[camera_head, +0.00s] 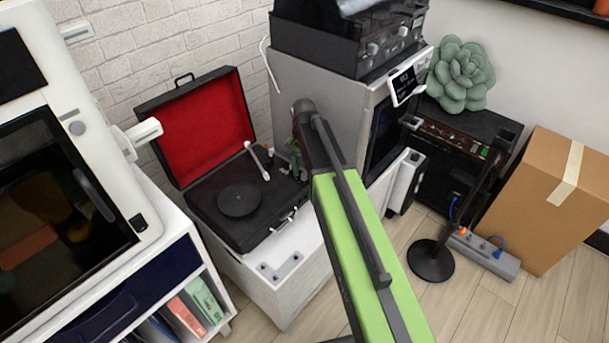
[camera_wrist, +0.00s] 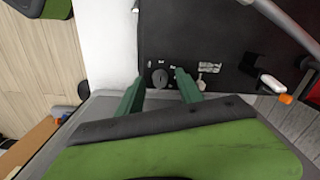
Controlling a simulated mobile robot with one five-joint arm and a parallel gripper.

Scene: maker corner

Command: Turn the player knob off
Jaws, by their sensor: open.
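The record player (camera_head: 215,215) is a black case with an open red-lined lid, a dark platter and a pale tonearm (camera_head: 257,160). It stands on a white cabinet. In the wrist view, the dark round player knob (camera_wrist: 160,78) sits on the black deck (camera_wrist: 190,35), near its edge. My gripper (camera_wrist: 159,80) is open, its two green fingers on either side of the knob in the picture. I cannot tell whether they touch it. In the head view, my arm hides the player's right corner and most of the gripper, so the knob is hidden there.
A grey machine (camera_head: 320,95) with a black unit on top stands close right of the player. A white machine (camera_head: 75,130) stands at the left. A cardboard box (camera_head: 545,205), a power strip (camera_head: 490,255) and a black stand (camera_head: 432,262) are on the floor at right.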

